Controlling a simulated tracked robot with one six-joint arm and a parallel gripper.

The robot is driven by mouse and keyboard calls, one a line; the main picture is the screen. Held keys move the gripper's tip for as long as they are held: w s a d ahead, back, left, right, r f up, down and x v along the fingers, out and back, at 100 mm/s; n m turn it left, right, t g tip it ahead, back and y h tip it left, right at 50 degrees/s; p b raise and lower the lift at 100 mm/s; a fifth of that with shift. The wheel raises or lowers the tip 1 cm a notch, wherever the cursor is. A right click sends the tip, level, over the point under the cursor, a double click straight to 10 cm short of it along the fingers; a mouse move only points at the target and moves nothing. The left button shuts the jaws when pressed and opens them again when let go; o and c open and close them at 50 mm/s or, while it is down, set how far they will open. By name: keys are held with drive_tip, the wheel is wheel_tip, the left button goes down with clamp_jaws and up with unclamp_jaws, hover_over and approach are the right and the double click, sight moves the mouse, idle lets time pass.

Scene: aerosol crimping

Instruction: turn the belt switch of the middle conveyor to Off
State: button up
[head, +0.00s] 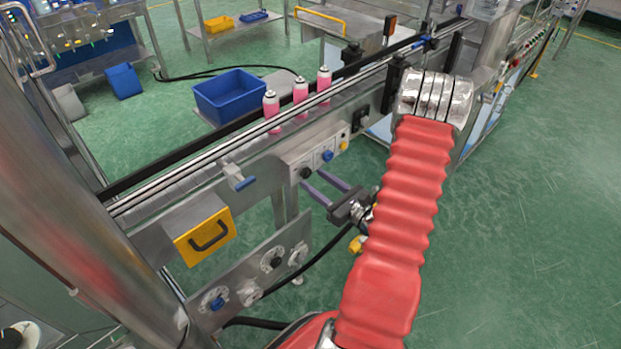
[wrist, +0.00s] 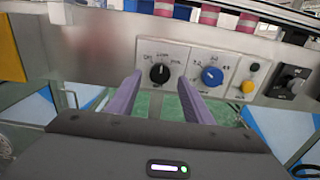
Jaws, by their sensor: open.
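The control panel (head: 313,160) on the side of the middle conveyor carries a black knob (head: 305,172) that also shows in the wrist view (wrist: 159,74). Three small labels sit in an arc above the knob; they are blurred, and the left one looks like "Off". A light mark on the knob appears to point roughly up, toward the middle label. My gripper (head: 312,179) is open, with its two purple fingers pointing at the panel. In the wrist view my gripper (wrist: 160,80) has a fingertip either side of the knob; I cannot tell whether they touch it.
Right of the black knob are a blue knob (wrist: 212,76), a yellow button (wrist: 248,87) and a black switch (wrist: 290,82). Several pink cans (head: 300,90) stand on the conveyor above. A yellow box (head: 204,238) with a handle and a lower panel (head: 248,275) with knobs are to the left.

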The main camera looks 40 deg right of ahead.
sight(305, 173)
drive_tip(key=shift+w, duration=1.35)
drive_tip(key=shift+c, duration=0.5)
drive_tip(key=c, duration=0.9)
drive_tip(key=shift+a, duration=0.2)
drive_tip(key=shift+c, duration=0.3)
